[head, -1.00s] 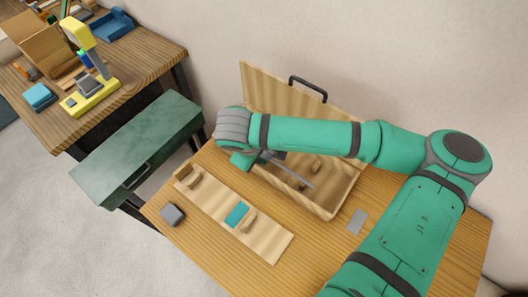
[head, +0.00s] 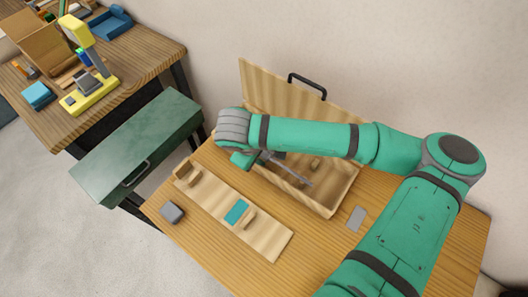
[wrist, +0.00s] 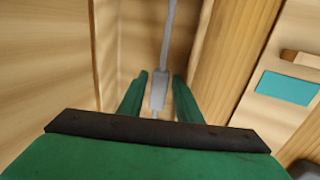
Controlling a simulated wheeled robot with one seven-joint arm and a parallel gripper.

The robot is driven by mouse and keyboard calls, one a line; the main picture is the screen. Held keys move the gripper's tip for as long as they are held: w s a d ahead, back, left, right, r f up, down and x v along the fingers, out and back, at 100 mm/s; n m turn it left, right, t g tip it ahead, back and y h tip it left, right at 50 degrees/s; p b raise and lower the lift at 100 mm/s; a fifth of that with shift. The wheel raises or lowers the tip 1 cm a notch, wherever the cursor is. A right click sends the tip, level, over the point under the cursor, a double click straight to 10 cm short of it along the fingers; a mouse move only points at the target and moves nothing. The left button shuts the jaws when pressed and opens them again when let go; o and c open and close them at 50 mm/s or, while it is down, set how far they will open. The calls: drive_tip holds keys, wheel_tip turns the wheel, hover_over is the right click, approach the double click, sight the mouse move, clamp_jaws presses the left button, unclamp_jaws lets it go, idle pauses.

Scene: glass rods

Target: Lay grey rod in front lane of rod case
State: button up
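The grey rod (head: 296,175) is inside the open wooden rod case (head: 337,208), lying lengthwise along the side nearer the front wall. In the wrist view the rod (wrist: 170,35) runs away from me, with a thicker grey part between my fingers. My gripper (wrist: 160,77) is in the case with its green fingers on either side of the rod, and a narrow gap shows at each side. In the head view my arm hides the rod's near end and part of the case. I cannot tell exactly how the rod sits on its supports.
A wooden rod stand (head: 262,240) with a teal patch (head: 237,212) lies in front of the case. A dark grey block (head: 172,212) and a flat grey plate (head: 356,218) lie on the table. The case lid (head: 262,85) stands open behind.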

drive_tip(key=shift+o, duration=0.6)
drive_tip(key=shift+s+a, duration=0.15)
drive_tip(key=v, duration=1)
drive_tip(key=shift+r, duration=0.4)
